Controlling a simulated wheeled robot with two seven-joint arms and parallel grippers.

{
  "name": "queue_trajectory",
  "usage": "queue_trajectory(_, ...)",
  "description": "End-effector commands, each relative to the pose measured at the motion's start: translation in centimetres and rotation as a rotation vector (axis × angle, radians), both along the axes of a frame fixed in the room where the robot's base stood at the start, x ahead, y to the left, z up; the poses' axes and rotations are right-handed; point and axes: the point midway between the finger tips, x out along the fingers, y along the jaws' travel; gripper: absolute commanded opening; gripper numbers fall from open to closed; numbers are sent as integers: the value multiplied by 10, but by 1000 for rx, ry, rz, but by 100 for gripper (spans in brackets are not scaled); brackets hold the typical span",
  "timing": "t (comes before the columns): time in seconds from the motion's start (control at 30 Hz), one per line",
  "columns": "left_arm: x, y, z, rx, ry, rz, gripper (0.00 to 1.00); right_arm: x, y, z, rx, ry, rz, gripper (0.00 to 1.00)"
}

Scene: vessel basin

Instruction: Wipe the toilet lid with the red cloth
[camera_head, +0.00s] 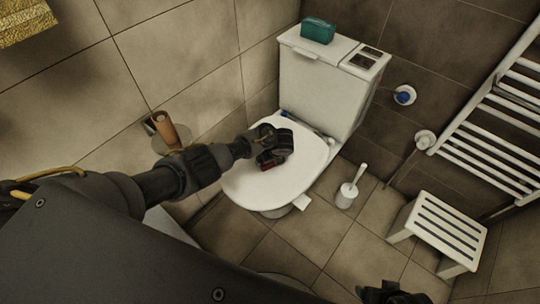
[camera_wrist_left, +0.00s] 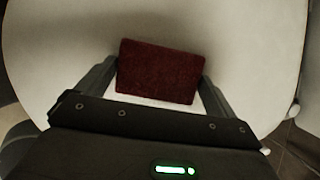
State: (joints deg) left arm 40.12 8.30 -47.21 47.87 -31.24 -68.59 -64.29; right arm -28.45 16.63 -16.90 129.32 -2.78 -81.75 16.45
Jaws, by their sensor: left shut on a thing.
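The white toilet lid (camera_head: 255,188) is down and fills most of the left wrist view (camera_wrist_left: 235,28). The dark red cloth (camera_wrist_left: 158,72) sits between the fingers of my left gripper (camera_wrist_left: 160,75), which is shut on it. In the head view a small part of the red cloth (camera_head: 267,167) shows under my left gripper (camera_head: 270,160), over the middle of the lid. The cloth is at or very close to the lid surface; I cannot tell if it touches. At the bottom edge of the head view a dark part of my right arm shows; its fingers cannot be made out.
The toilet tank (camera_head: 310,88) stands behind the lid with a teal box (camera_head: 318,30) on top. A toilet brush (camera_head: 347,193) and a white slatted stool (camera_head: 445,230) stand to the right. A towel rail (camera_head: 500,110) is on the right wall. A brown roll (camera_head: 165,130) is on the left wall.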

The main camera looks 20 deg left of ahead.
Motion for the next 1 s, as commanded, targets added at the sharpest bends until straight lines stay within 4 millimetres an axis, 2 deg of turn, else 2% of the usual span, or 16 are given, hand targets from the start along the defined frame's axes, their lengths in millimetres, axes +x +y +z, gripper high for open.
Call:
queue_trajectory(0.1, -6, -11, -1, 0, 4, -5, 68, 0, 0, 3, 0, 0, 0, 81)
queue_trajectory(0.47, -8, -19, 0, -1, 4, -3, 68, 0, 0, 5, 0, 0, 1, 81)
queue_trajectory(0.8, -17, -45, 2, 0, 3, -2, 68, 0, 0, 10, 0, 0, 1, 81)
queue_trajectory(1.0, -17, -46, 2, 0, 2, -1, 68, 0, 0, 10, 0, 0, 1, 81)
